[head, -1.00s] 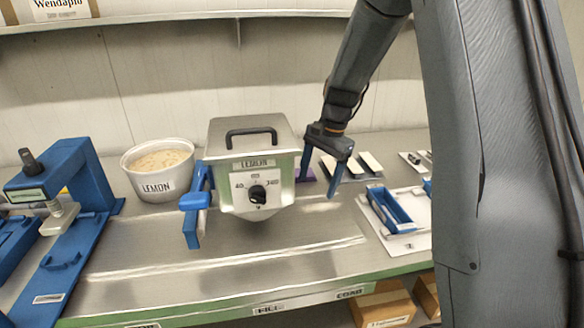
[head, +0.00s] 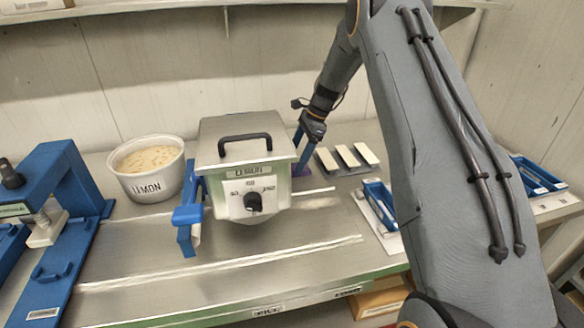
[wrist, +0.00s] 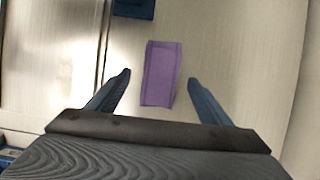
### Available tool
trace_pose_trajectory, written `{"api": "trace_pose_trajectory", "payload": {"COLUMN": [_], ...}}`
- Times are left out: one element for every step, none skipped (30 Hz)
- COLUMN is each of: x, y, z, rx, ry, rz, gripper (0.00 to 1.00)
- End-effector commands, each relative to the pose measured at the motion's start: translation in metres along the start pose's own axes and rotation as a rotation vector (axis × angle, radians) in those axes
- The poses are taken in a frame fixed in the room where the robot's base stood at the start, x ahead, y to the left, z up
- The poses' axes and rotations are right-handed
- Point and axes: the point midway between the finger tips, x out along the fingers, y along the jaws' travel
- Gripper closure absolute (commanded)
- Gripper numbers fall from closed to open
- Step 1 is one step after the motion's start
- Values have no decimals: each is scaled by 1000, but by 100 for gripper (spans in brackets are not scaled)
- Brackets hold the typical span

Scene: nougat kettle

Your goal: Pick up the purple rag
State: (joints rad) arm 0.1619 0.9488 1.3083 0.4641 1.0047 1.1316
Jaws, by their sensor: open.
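The purple rag (wrist: 161,74) lies flat on the metal counter in the wrist view, a folded rectangle ahead of and between my fingertips. In the head view it is mostly hidden behind the kettle and my gripper. My gripper (wrist: 157,80) is open and empty, with one blue finger on each side of the rag's near part. In the head view my gripper (head: 302,142) points down just right of the kettle (head: 252,180). I cannot tell how high the fingertips are above the counter.
A white LEMON tub (head: 148,172) stands left of the kettle. White blocks (head: 347,156) lie on a dark tray to the right of my gripper. A blue tray (head: 380,203) sits in front of them. A blue press (head: 55,190) is at far left. The front counter is clear.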

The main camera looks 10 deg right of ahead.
Motion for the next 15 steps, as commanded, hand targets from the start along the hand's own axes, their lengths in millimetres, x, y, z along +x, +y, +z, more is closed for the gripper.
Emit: {"api": "trace_pose_trajectory", "payload": {"x": [4, 8, 12, 17, 21, 24, 27, 29, 31, 32, 32, 33, 33, 33, 33], "y": [0, 0, -1, -1, -1, -1, -1, -1, -1, -2, -2, -2, -2, -2, -2], "z": [1, 1, 1, 1, 1, 0, 0, 0, 0, 0, 0, -1, -1, -1, -1], "rx": [0, 0, 0, 0, 0, 0, 0, 1, 1, 2, 2, 2, 1, 1, 1], "ry": [0, 0, 0, 0, 0, 0, 0, 0, 0, 0, 0, 0, 0, 0, 0], "rz": [2, 2, 2, 2, 2, 1, 0, 0, 0, -1, -1, -1, -2, -2, -2], "gripper": [27, 27, 27, 27, 27, 27, 27, 27, 27, 27, 27, 27, 27, 27, 27]}}
